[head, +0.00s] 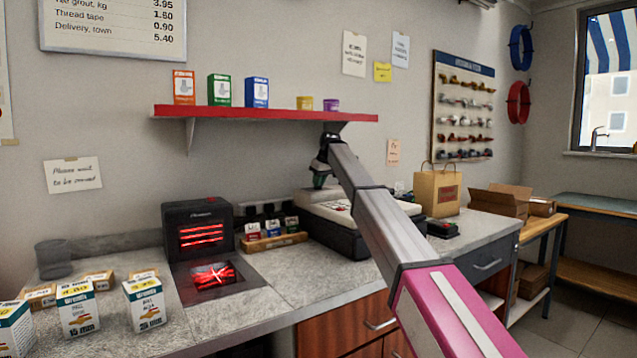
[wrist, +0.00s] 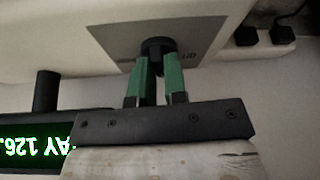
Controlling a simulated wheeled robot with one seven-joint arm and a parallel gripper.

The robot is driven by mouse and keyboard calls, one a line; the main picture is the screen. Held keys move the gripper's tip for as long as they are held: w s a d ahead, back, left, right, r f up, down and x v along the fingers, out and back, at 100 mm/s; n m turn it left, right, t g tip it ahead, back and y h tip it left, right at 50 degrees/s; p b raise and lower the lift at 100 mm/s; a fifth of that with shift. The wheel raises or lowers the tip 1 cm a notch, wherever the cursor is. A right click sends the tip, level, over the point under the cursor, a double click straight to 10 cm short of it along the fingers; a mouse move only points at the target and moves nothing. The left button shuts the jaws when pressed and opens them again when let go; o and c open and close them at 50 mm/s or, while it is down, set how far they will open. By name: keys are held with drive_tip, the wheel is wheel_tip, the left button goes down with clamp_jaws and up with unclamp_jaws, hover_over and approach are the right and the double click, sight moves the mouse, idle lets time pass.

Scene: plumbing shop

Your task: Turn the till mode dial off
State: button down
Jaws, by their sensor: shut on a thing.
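The till mode dial (wrist: 158,46) is a small black knob on a grey plate (wrist: 112,42) on the till's pale casing, in the wrist view. My gripper (wrist: 160,70) has two green fingers, one on each side of the dial, and is shut on it. The plate's lettering is partly covered and upside down, so the dial's setting cannot be read. In the head view the till (head: 335,228) stands on the counter, and my gripper (head: 318,182) is at its back left. The dial is hidden there.
A lit green display (wrist: 35,135) on a black post is close to my gripper. A red shelf (head: 265,114) hangs above the till. A black scanner (head: 197,232) and small boxes stand left, a paper bag (head: 437,192) right. Bare counter (head: 300,280) lies in front.

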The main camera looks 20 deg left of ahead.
drive_tip(key=n, duration=0.1)
drive_tip(key=n+g, duration=0.1)
drive_tip(key=n, duration=0.2)
drive_tip(key=shift+w+f+n+g, duration=0.15)
drive_tip(key=shift+f+n+g, duration=0.15)
drive_tip(key=shift+g, duration=0.1)
drive_tip(key=shift+n+g, duration=0.8)
drive_tip(key=shift+n, duration=1.2)
drive_tip(key=c, duration=1.2)
unclamp_jaws()
drive_tip(key=shift+o, duration=0.2)
drive_tip(key=shift+r, duration=0.1)
drive_tip(key=shift+w+d+r, duration=0.15)
drive_tip(key=shift+r, duration=0.35)
drive_tip(key=shift+w+d+r, duration=0.1)
drive_tip(key=shift+d+r, duration=0.7)
drive_tip(key=shift+r, duration=0.1)
drive_tip(key=w+d, duration=0.2)
drive_tip(key=d, duration=0.8)
drive_tip(key=shift+w+d, duration=0.3)
drive_tip(key=shift+d, duration=0.1)
